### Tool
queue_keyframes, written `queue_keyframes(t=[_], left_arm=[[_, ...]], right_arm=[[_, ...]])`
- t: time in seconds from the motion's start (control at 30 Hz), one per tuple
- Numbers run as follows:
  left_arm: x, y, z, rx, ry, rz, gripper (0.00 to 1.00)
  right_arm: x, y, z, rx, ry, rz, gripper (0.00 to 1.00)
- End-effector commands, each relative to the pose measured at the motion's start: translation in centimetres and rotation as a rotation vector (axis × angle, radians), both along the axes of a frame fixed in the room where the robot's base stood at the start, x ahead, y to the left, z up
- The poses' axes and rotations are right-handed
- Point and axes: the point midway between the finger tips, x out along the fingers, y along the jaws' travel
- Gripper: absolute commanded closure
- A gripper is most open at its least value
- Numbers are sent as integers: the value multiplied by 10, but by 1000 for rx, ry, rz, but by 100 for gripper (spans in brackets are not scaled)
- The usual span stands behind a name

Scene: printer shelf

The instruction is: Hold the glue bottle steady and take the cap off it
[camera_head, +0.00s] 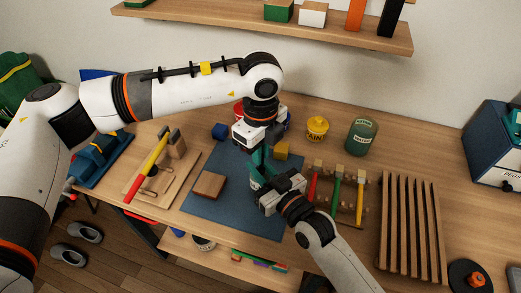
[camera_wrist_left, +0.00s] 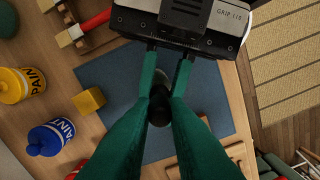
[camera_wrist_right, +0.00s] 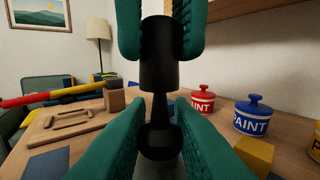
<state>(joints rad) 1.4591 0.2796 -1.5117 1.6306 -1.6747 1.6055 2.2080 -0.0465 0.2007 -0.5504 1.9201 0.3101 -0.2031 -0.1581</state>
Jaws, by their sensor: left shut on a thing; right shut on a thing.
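My left gripper (camera_head: 260,158) comes down from above, its green fingers (camera_wrist_right: 161,50) shut on a black cylindrical cap (camera_wrist_right: 159,62). Below the cap a thin black nozzle (camera_wrist_right: 160,108) shows, widening to a black collar (camera_wrist_right: 160,142) on the grey glue bottle (camera_wrist_right: 166,168). The cap sits straight above the nozzle; I cannot tell whether the nozzle tip is still inside it. My right gripper (camera_wrist_right: 162,150) is shut on the bottle, which stands upright above the blue mat (camera_head: 212,212). In the left wrist view the cap (camera_wrist_left: 160,108) hides most of the bottle. The head view hides both behind the grippers.
Yellow paint pot (camera_head: 317,128) and green jar (camera_head: 361,137) stand behind. Several coloured-handled tools (camera_head: 337,190) and a slatted wooden rack (camera_head: 410,225) are at the right. A shelf (camera_head: 230,22) hangs above.

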Motion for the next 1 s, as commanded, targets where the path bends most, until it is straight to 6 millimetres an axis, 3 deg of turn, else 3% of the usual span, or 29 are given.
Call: queue_keyframes(t=[0.17,0.43,0.63,0.67,0.8,1.0], left_arm=[[0,0,7,0,-1,0,100],[0,0,38,-1,-2,0,100],[0,0,40,0,0,0,100],[0,0,40,0,0,0,100],[0,0,40,0,0,0,100],[0,0,40,0,0,0,100]], right_arm=[[-1,0,-3,-5,6,1,100],[-1,0,-4,-4,7,1,100],[-1,0,-4,-4,7,1,100],[-1,0,-4,-4,7,1,78],[0,0,-3,-4,5,1,55],[0,0,-1,-2,2,0,54]])
